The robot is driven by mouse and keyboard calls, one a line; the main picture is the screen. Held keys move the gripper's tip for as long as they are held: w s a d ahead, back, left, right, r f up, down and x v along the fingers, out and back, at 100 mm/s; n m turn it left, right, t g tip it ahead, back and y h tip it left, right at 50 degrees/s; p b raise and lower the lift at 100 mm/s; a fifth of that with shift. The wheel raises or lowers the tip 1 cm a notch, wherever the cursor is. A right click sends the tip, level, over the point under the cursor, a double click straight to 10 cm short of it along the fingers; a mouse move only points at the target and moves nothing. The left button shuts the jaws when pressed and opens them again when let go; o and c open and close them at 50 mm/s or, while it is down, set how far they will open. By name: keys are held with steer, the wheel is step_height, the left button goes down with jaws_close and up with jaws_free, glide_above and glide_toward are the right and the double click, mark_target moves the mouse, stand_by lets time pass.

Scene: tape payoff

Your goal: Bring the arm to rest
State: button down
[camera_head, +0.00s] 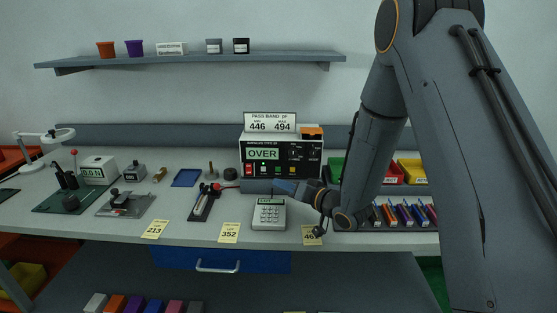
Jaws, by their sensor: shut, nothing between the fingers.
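My arm comes down from the upper right over the bench (180,217). Its bent wrist sits low above the right part of the bench. My gripper (284,187) is shut and empty, pointing left at the foot of the grey meter (257,158). It lies just behind the calculator (269,214) in the picture; whether it touches anything cannot be told. The meter display reads OVER, and a sign (270,122) on top reads pass band 446 to 494. My wrist partly covers a yellow tag (307,239).
Yellow tags 313 (155,229) and 352 (229,233) lie along the front edge. A black tray with tools (203,206) is left of the calculator. Coloured bins (409,171) and a rack of coloured pieces (408,213) stand right, partly behind my arm. A shelf (190,60) hangs above.

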steer(key=s+d+g+h, duration=0.1)
steer(key=s+d+h, duration=0.2)
steer(key=d, duration=0.2)
steer(key=s+d+g+h, duration=0.1)
steer(key=s+d+h, duration=0.2)
steer(key=d, duration=0.2)
steer(key=s+d+m+g+h, duration=0.1)
steer(key=s+d+h, duration=0.2)
steer(key=d, duration=0.1)
steer(key=shift+d+f+g, duration=0.3)
steer(key=shift+d+f, duration=0.05)
steer(key=shift+d, duration=0.05)
steer(key=s+d+g+h, duration=0.1)
steer(key=s+g, duration=0.2)
steer(key=s, duration=0.8)
steer(key=s+d+g, duration=0.2)
steer(key=s+g, duration=0.2)
steer(key=s, duration=0.7)
steer(key=shift+d+r+h, duration=0.3)
steer(key=shift+r+h, duration=0.1)
steer(key=shift+r, duration=0.05)
